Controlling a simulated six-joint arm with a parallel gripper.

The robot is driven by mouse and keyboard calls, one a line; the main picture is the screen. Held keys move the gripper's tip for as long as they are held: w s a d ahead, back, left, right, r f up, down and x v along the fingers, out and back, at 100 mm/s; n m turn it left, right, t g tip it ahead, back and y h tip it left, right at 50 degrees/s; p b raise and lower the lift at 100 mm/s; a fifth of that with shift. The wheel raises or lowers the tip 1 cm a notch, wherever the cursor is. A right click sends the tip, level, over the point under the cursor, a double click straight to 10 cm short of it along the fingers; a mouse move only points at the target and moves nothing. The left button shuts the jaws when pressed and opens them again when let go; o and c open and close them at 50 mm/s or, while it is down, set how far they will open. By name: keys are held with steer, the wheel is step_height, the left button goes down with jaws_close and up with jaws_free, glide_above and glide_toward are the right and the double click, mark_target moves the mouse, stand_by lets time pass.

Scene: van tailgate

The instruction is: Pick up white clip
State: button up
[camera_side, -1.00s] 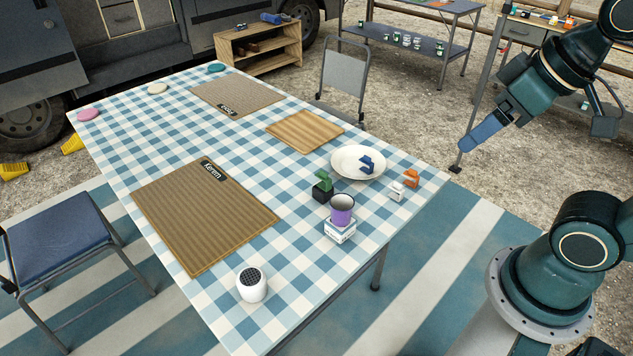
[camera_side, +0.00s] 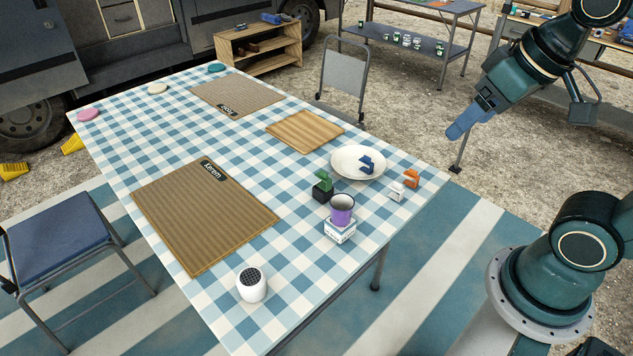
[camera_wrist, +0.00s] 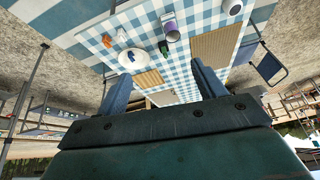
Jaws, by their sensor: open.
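A small white piece (camera_side: 397,191), seemingly the white clip, sits on the checked tablecloth near the table's right edge, close beside an orange clip (camera_side: 412,178). Its exact shape is too small to tell. My gripper (camera_side: 466,124) is up and to the right of it in the side view, beyond the table edge and raised in the air. In the wrist view my gripper (camera_wrist: 162,84) has its two blue fingers wide apart with nothing between them. The orange clip shows small in the wrist view (camera_wrist: 107,40); I cannot make out the white piece there.
A white plate (camera_side: 345,166) holds a blue clip (camera_side: 366,164). A green clip (camera_side: 323,180) on a dark block and a purple cup (camera_side: 342,210) on a white box stand nearby. A white speaker (camera_side: 252,285), brown mats (camera_side: 200,220) and a wooden board (camera_side: 304,131) lie further off.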

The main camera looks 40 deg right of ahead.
steer(key=w+d+f+m+g, duration=0.1)
steer(key=w+d+f+m, duration=0.2)
steer(key=w, duration=0.4)
steer(key=m+g, duration=0.4)
steer(key=m, duration=1)
glide_above(396, 190)
steer(key=d, duration=0.1)
step_height(396, 190, down, 20)
steer(key=shift+w+f, duration=0.2)
steer(key=shift+w, duration=0.25)
steer(key=shift+d, duration=0.1)
steer(key=shift+f, duration=4.3)
